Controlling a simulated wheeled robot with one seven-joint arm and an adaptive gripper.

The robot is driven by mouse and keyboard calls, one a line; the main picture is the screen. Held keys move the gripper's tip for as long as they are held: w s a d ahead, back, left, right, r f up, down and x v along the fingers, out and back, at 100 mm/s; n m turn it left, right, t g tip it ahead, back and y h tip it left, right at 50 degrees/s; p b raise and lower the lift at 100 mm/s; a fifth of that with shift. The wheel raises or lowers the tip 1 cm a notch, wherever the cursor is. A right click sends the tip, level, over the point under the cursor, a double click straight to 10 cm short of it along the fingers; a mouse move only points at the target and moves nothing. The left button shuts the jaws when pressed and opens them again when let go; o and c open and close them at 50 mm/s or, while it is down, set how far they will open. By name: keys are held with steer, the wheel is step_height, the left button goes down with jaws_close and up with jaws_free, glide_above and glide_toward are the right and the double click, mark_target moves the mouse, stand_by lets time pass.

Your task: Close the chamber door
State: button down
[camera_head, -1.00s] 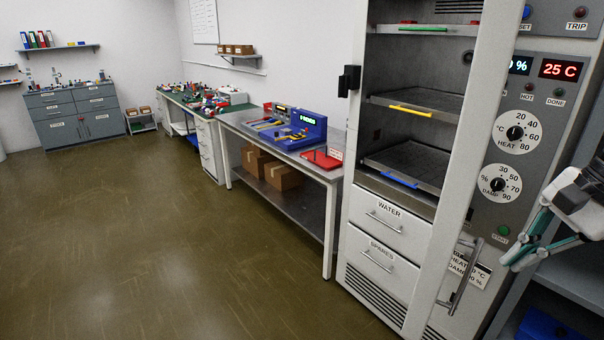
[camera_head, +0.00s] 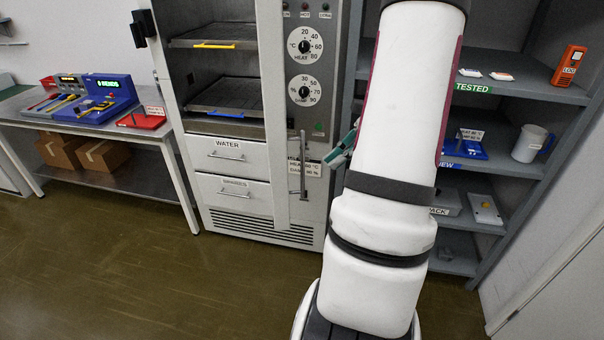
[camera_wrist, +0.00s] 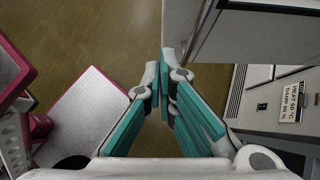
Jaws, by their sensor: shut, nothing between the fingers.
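The chamber (camera_head: 225,85) stands open, its shelves in plain sight. Its white door (camera_head: 272,120) sticks out toward me, seen nearly edge-on, with the bar handle (camera_head: 303,165) on its right face. In the wrist view the door (camera_wrist: 255,30) fills the upper right, its handle (camera_wrist: 200,28) at the door's left edge. My gripper (camera_wrist: 165,75) is shut and empty, its teal fingers together just below and left of the handle, with no clear contact. In the head view the gripper (camera_head: 343,148) is right of the handle, partly hidden by my arm.
Shelves (camera_head: 515,90) with a mug (camera_head: 529,143) and an orange device (camera_head: 569,65) stand right of the chamber, partly behind my arm. A bench (camera_head: 90,125) with a blue device (camera_head: 105,100) stands left. The floor (camera_head: 120,260) in front of the bench is clear.

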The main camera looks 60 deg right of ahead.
steer(key=w+a+f+p, duration=0.1)
steer(key=w+a+f, duration=0.3)
steer(key=w+a, duration=0.1)
steer(key=shift+w, duration=0.5)
steer(key=shift+a, duration=0.1)
